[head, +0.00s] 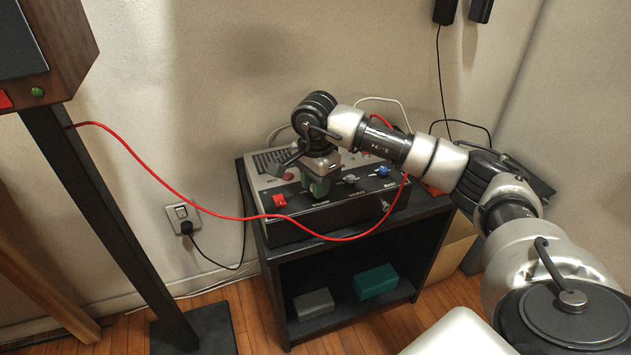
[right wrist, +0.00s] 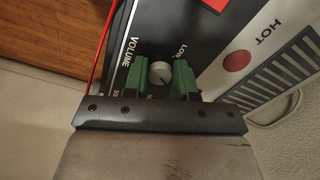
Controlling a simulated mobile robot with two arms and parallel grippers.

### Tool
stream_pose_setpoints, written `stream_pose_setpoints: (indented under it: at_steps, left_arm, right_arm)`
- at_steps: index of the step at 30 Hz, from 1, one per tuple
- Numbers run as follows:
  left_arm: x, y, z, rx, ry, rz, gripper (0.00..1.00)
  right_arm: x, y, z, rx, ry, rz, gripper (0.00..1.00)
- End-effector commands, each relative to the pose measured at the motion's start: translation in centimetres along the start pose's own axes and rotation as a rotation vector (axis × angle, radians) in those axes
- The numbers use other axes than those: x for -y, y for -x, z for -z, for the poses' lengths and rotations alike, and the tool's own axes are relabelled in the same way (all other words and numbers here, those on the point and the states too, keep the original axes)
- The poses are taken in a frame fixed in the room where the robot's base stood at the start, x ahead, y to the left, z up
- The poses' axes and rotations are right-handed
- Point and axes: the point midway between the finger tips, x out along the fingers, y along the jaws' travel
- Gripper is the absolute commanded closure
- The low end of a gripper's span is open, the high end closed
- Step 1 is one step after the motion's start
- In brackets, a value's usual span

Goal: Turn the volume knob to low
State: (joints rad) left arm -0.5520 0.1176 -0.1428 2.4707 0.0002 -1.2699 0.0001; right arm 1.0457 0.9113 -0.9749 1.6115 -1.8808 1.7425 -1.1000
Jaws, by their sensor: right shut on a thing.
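The volume knob (right wrist: 160,73) is a small round silver knob on a black panel (right wrist: 148,22) in the right wrist view. The word VOLUME is printed to its left and LOW at its upper right. A dark mark shows on its face, too small to read its direction surely. My right gripper (right wrist: 160,77) has green fingers, one on each side of the knob, shut on it. In the head view my right gripper (head: 319,188) reaches down onto the front panel of the device (head: 330,217), hiding the knob. My left gripper is not in view.
The device stands on a black shelf unit (head: 278,275). A dark stand (head: 105,210) is at left.

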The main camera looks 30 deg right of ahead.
Motion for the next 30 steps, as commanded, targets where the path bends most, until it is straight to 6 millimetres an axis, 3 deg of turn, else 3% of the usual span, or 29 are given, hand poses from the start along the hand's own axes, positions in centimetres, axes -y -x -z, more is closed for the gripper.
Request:
stream_pose_setpoints:
  at_steps: [12,30]
  left_arm:
    - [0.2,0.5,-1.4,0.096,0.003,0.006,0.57]
    - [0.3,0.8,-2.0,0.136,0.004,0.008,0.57]
  right_arm:
    - [0.0,0.1,0.0,0.000,0.393,0.002,0.97]
    - [0.0,0.1,0.0,0.000,0.963,0.002,0.97]
